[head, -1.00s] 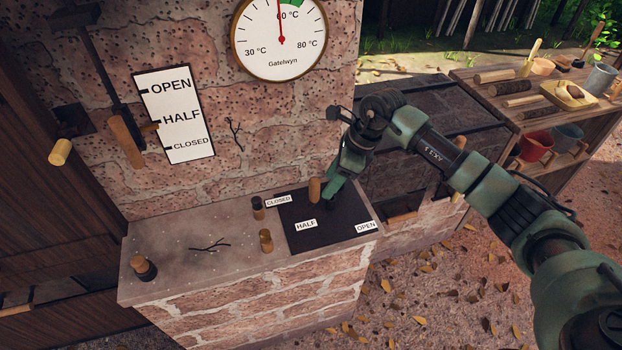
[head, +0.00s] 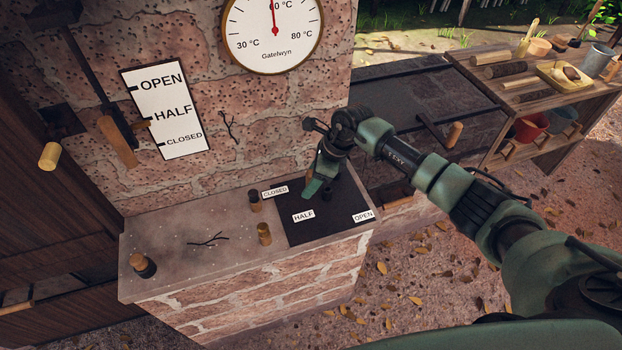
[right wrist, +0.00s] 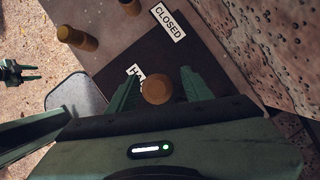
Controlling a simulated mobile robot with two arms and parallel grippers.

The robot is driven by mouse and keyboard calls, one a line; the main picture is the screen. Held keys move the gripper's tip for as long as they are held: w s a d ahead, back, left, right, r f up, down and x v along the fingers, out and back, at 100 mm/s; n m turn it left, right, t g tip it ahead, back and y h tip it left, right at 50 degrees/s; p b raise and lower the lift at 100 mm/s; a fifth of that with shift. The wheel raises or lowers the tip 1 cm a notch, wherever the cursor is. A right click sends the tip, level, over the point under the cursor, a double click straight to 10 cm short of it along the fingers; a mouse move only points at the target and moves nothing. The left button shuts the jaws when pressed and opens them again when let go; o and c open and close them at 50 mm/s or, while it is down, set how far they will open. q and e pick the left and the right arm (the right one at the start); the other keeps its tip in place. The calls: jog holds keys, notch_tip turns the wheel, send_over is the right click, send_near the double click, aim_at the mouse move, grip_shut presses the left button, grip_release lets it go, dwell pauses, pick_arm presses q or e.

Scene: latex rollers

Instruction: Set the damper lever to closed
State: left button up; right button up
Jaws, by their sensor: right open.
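A black plate (head: 300,230) lies on the stone ledge, with CLOSED, HALF and OPEN labels. My right gripper (head: 318,191) is over the plate, near the HALF side, and largely hides the lever there in the head view. In the right wrist view, a round wooden knob (right wrist: 156,90) is between the open fingers of my right gripper (right wrist: 155,85); contact cannot be told. Another lever with a wooden handle (head: 118,142) is on the wall, beside a sign (head: 165,110) and level with about HALF. A small green gripper, seemingly my left (right wrist: 22,74), shows with fingers apart.
Wooden pegs (head: 264,234) and a twig (head: 207,240) are on the ledge left of the plate. A round gauge (head: 272,35) hangs above. A wooden-knobbed handle (head: 454,134) and shelves (head: 540,95) with pots are to the right.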

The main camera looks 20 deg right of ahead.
grip_shut()
dwell(1.4)
